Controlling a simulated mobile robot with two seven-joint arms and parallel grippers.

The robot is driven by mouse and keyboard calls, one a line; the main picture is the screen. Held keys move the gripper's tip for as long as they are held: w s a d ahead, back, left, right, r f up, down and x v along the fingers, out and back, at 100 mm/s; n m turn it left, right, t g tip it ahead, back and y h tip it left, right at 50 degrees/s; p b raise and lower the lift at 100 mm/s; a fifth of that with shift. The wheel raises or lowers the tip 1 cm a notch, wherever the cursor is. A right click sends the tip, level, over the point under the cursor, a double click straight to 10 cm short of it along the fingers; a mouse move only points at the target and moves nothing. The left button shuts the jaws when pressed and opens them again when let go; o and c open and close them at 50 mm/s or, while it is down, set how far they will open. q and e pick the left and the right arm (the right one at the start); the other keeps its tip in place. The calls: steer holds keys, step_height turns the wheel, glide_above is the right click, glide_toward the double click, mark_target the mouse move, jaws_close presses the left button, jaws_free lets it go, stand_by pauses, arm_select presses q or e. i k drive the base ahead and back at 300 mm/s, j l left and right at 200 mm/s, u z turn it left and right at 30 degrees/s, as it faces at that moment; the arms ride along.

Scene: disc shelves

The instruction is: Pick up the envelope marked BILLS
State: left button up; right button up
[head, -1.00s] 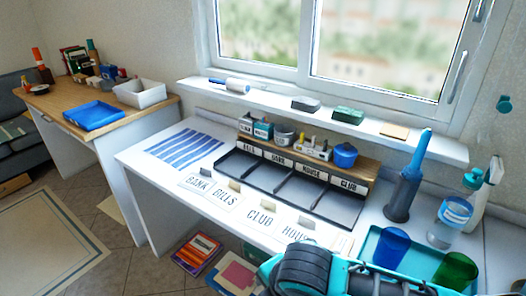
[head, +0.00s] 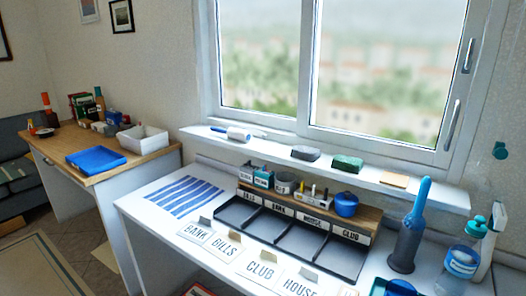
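The envelope marked BILLS (head: 223,248) lies flat at the front edge of the white desk. It is white with dark letters, and a small tan tab stands at its back edge. The BANK envelope (head: 195,233) is to its left, and the CLUB envelope (head: 261,270) and the HOUSE envelope (head: 299,286) are to its right. Behind them is a dark sorter (head: 268,236) with several labelled compartments, which look empty. Neither of my grippers is in view.
A blue striped mat (head: 185,196) lies left of the sorter. A grey and blue upright tool (head: 408,235), a bottle (head: 462,262) and a blue cup (head: 400,287) stand at the right. A wooden side table holds a blue tray (head: 96,158).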

mark_target(226, 248)
steer(key=j+z, duration=0.15)
steer(key=z, duration=0.35)
steer(key=i+j+z, duration=0.1)
steer(key=z, duration=0.35)
steer(key=j+z, duration=0.25)
steer(key=z, duration=0.25)
steer(key=j+z, duration=0.3)
steer(key=j, duration=0.15)
steer(key=k+j+z, duration=0.25)
steer(key=j, duration=0.15)
steer(key=j+z, duration=0.1)
steer(key=j, duration=0.4)
steer(key=k+j+z, duration=0.1)
steer(key=j, duration=0.35)
steer(key=k, duration=0.05)
